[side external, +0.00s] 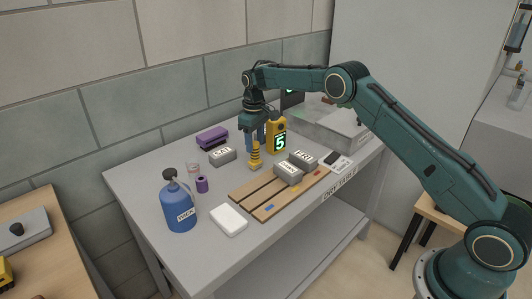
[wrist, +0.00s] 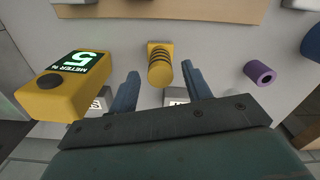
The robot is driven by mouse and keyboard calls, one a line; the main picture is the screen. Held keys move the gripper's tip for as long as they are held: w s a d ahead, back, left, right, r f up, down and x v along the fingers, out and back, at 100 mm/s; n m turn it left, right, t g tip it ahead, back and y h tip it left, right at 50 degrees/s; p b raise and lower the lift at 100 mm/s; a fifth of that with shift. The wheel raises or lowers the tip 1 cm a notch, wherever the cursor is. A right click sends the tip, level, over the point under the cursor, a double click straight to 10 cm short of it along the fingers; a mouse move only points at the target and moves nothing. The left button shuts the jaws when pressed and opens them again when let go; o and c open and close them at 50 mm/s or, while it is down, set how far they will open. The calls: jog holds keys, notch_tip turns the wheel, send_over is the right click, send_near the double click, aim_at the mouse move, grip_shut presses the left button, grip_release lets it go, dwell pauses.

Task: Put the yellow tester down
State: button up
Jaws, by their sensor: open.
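The yellow tester (side external: 254,158) has a ribbed round grip and a square foot. It stands upright on the grey table, behind the wooden slatted board. In the wrist view the tester (wrist: 160,68) shows between my spread fingers, with gaps on both sides. My gripper (side external: 254,140) is open, pointing down right above the tester; its fingers also show in the wrist view (wrist: 160,72). A yellow meter (side external: 277,136) with a lit green 5 stands close to the right of my gripper; the meter is at the left in the wrist view (wrist: 62,88).
Grey bricks stand near: one (side external: 222,157) left of the tester, others (side external: 288,174) on the slatted board (side external: 255,207). A purple stapler (side external: 212,138), a purple roll (side external: 202,184), a blue bottle (side external: 180,212) and a white block (side external: 229,220) stand left and in front. A grey basin (side external: 340,130) is at right.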

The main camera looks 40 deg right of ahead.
notch_tip(320, 180, up, 6)
jog(key=shift+r, duration=0.8)
jog(key=shift+s+r, duration=0.1)
jog(key=shift+r, duration=0.15)
jog(key=s+a+r+m+t, duration=0.1)
jog(key=s+a+r+t, duration=0.25)
jog(key=s+r, duration=1.55)
jog(key=s+a+f+m+t, duration=0.1)
jog(key=s+f, duration=0.2)
jog(key=s, duration=1)
jog(key=s+a+f+m+t, duration=0.1)
jog(key=s+f, duration=0.2)
jog(key=s, duration=1.1)
jog(key=shift+a, duration=0.2)
